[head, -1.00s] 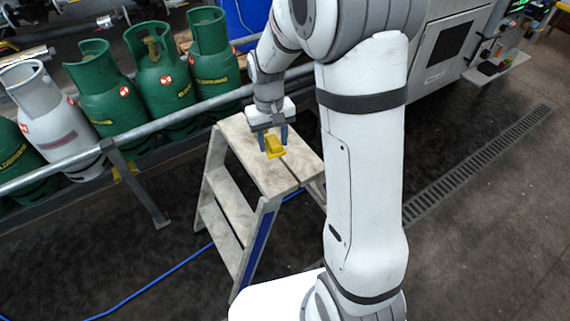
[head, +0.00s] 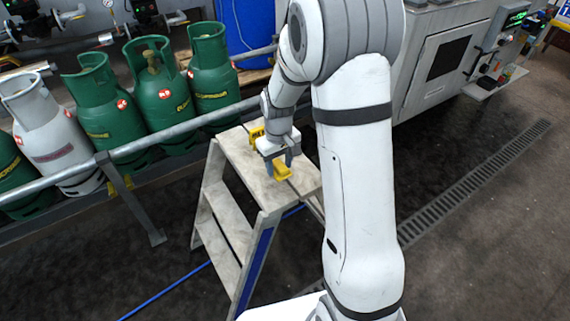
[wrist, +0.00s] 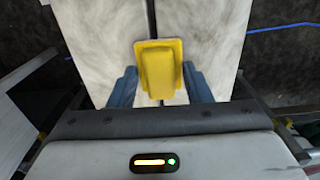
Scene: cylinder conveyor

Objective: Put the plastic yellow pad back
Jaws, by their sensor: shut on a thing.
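The plastic yellow pad (head: 283,173) is between the blue-grey fingers of my gripper (head: 280,165), over the top of the step stool (head: 233,157). In the wrist view the pad (wrist: 159,70) sits between the two fingers of my gripper (wrist: 160,86), with its wider end away from the palm. My gripper is shut on it. The worn pale stool top lies below, with a dark slot down its middle. I cannot tell whether the pad touches the stool top.
A grey machine (head: 440,65) stands at right. The floor right of my arm is clear.

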